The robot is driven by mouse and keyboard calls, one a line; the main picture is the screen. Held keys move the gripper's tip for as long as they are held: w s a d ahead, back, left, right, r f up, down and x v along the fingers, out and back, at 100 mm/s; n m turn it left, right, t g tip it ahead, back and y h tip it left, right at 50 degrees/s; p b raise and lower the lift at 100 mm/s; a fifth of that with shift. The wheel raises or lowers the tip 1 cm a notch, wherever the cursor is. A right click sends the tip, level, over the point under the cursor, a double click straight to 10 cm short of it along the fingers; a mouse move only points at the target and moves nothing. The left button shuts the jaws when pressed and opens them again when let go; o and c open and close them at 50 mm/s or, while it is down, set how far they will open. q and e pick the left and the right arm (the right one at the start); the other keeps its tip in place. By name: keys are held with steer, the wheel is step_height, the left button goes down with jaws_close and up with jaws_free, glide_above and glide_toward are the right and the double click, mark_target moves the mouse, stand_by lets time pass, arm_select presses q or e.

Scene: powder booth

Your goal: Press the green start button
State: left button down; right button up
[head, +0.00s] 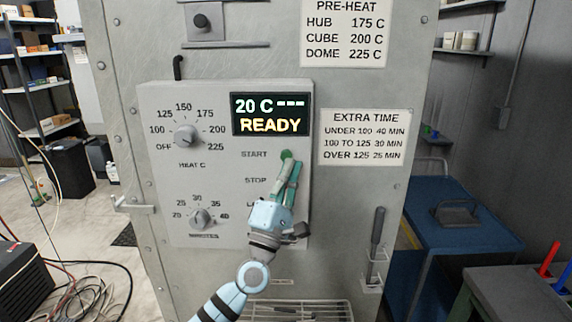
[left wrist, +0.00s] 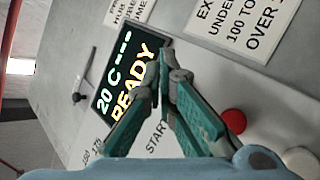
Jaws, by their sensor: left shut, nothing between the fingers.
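The green start button (head: 286,154) shows at the right of the START label on the grey control panel (head: 215,105) in the head view. My left gripper (head: 290,166) is shut and empty, its teal fingers pointing up at the panel with the tips at the button, partly covering it. I cannot tell whether they touch it. In the left wrist view, the shut fingertips (left wrist: 163,78) lie in front of the panel beside the START label, and the green button is hidden. The display (head: 270,114) reads 20 C and READY. My right gripper is not in view.
A red button (left wrist: 234,121) and a white button (left wrist: 300,160) sit below START; my gripper hides them in the head view. The heat knob (head: 187,136) and minutes knob (head: 201,218) are at left. A blue cart (head: 465,235) stands at right.

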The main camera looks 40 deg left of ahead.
arm_select(q)
steer(key=shift+w+a+r, duration=0.1)
steer(key=shift+w+a, duration=0.25)
steer(key=shift+w, duration=0.05)
stand_by(1.2)
steer(key=shift+w+a, duration=0.25)
steer(key=shift+w, duration=0.1)
steer(key=shift+w+a+b, duration=0.25)
steer(key=shift+w+b, duration=0.1)
steer(key=shift+b, duration=0.15)
stand_by(0.5)
steer(key=shift+s+d, duration=0.1)
steer(key=shift+s+d+p, duration=0.4)
steer(key=shift+s+p, duration=0.2)
steer(key=shift+p, duration=0.05)
